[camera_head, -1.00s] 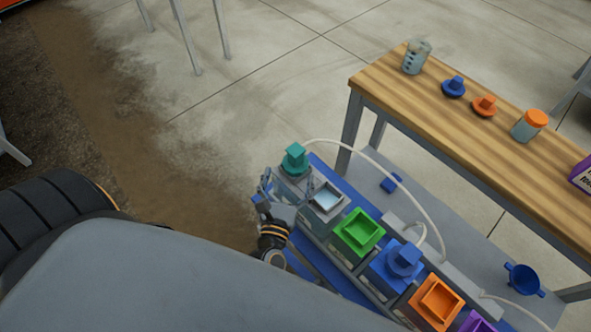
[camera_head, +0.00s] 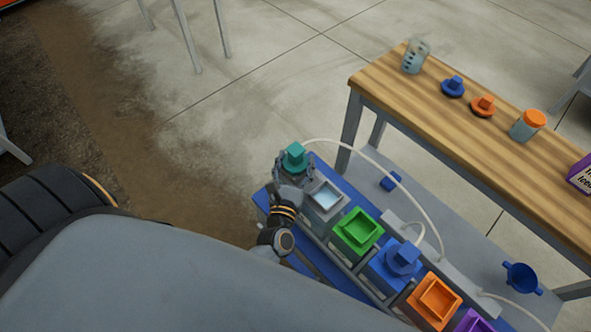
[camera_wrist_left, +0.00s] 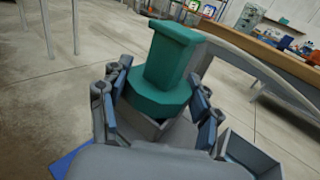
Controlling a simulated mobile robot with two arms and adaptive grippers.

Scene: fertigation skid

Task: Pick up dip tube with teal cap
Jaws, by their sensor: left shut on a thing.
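The teal cap (camera_head: 294,158) of the dip tube sits at the mouth of the first container, at the far left end of the row. In the left wrist view the cap (camera_wrist_left: 167,62) has a square grip on a round flange. The tube below the cap is hidden. My left gripper (camera_head: 296,167) is shut on the teal cap, with fingers on both sides of its flange, as the left wrist view also shows (camera_wrist_left: 160,98). A white hose (camera_head: 365,150) runs from near the cap to the right. My right gripper is not in view.
Beside it stand an open container with pale liquid (camera_head: 325,197), a green-topped one (camera_head: 358,231), a blue-capped one (camera_head: 402,259) and an orange-topped one (camera_head: 434,299). A wooden table (camera_head: 440,130) behind holds bottles and caps. The floor (camera_head: 225,130) at left is clear.

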